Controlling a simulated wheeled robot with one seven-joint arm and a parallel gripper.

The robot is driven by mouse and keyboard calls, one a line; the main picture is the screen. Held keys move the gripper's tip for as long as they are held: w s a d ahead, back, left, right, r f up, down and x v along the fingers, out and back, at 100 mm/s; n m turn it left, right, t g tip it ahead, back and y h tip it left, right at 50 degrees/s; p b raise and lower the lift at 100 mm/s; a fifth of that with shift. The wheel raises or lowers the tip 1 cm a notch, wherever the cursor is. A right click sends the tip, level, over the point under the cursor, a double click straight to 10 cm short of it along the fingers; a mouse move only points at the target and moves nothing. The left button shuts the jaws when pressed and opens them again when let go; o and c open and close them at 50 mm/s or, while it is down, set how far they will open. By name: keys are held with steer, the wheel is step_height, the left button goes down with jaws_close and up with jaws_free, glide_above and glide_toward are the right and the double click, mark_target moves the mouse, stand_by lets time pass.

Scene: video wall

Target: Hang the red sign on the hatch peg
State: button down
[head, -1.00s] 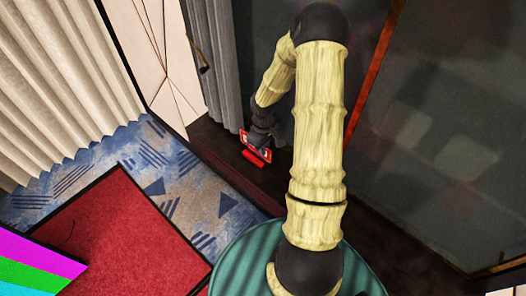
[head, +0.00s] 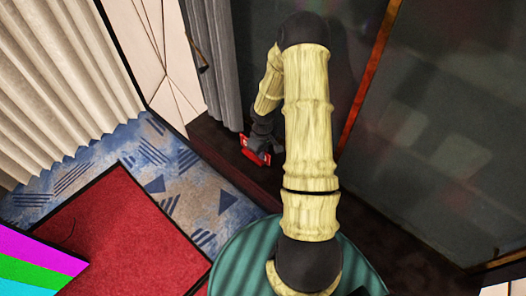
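The small red sign (head: 248,154) with pale marks is low on the dark ledge, left of my arm in the head view. My gripper (head: 262,151) is right at the sign and covers part of its right side. The fingers are small, dark and partly hidden, so I cannot tell whether they are open or closed on it. A small dark bar with a brownish end (head: 203,63) sticks out at the edge of the pale panel (head: 170,60), above and left of the sign. I cannot tell whether it is the hatch peg.
A grey curtain (head: 217,60) hangs between the pale panel and the dark glossy wall (head: 440,130). A cream curtain (head: 60,80) hangs at the left. The red mat (head: 125,235) lies on blue patterned carpet (head: 160,165). The dark ledge (head: 215,145) runs below the wall.

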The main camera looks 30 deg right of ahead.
steer(key=c, duration=1.6)
jaws_free()
steer(key=shift+f, duration=0.1)
step_height(320, 180, up, 17)
steer(key=b, duration=0.4)
steer(key=shift+s, duration=0.15)
steer(key=shift+a, duration=0.15)
steer(key=s+a+r+m+t, duration=0.2)
steer(key=s+a+r+m, duration=0.1)
steer(key=s+a, duration=0.9)
steer(key=shift+a+m+t, duration=0.3)
steer(key=shift+a+m, duration=0.2)
steer(key=shift+a, duration=0.15)
